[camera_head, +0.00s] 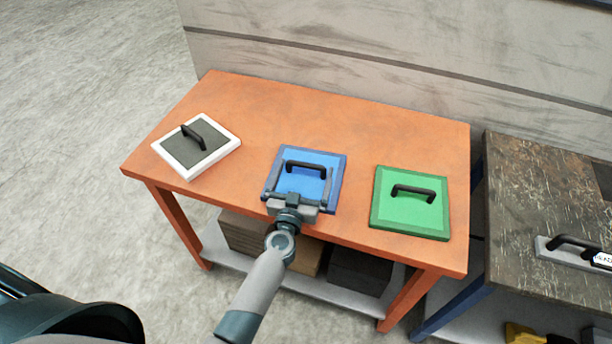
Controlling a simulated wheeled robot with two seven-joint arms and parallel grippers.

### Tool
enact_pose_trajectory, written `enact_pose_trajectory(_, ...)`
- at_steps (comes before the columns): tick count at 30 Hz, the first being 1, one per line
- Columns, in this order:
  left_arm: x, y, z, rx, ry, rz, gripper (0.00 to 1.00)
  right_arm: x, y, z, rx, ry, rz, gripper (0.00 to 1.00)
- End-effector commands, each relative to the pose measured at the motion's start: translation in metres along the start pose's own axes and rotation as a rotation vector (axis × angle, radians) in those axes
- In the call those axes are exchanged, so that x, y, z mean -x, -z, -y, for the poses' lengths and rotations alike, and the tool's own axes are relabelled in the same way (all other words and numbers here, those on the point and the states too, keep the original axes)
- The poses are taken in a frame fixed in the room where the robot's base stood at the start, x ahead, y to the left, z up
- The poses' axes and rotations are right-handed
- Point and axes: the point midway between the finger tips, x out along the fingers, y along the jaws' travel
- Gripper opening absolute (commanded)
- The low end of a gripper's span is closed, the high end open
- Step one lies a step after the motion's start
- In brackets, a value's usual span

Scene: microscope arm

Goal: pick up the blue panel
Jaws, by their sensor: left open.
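The blue panel (308,158) lies flat in the middle of the orange table (395,125), near its front edge. A black handle (306,166) stands up from its upper half. My left gripper (299,184) is over the front part of the blue panel, with its fingers spread apart and pointing toward the handle. The fingers appear to lie just in front of the handle, one toward each end; I cannot tell whether they touch it. The gripper body hides part of the panel's front edge. My right gripper is not in view.
A white-framed grey panel (220,151) lies at the table's left, and a green panel (410,217) at its right, each with a black handle. A worn dark table (540,190) stands at the right. A wall (380,50) runs behind. Boxes (262,240) sit on the lower shelf.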

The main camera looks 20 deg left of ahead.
Motion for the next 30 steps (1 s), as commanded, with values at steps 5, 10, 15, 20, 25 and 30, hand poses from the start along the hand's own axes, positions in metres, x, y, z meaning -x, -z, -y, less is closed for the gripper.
enact_pose_trajectory(5, 0.0004, 0.0, 0.0001, 0.0, 0.0, 0.0, 1.0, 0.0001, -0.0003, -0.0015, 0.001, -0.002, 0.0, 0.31)
enact_pose_trajectory(10, 0.0005, 0.0, 0.0001, 0.0, 0.0, 0.0, 1.0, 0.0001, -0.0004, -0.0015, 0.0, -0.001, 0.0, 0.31)
enact_pose_trajectory(15, 0.0006, 0.0, 0.0001, 0.0, 0.0, 0.0, 0.64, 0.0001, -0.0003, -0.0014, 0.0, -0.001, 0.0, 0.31)
enact_pose_trajectory(20, 0.0003, 0.001, 0.0001, 0.0, 0.0, -0.002, 0.61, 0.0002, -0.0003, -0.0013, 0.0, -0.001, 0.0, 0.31)
enact_pose_trajectory(25, 0.0003, 0.0021, 0.0001, 0.0, 0.0, -0.002, 0.61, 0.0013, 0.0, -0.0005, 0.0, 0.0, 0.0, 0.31)
enact_pose_trajectory(30, 0.0002, 0.0082, 0.0, -0.001, 0.0, -0.002, 0.61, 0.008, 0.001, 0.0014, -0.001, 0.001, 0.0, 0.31)
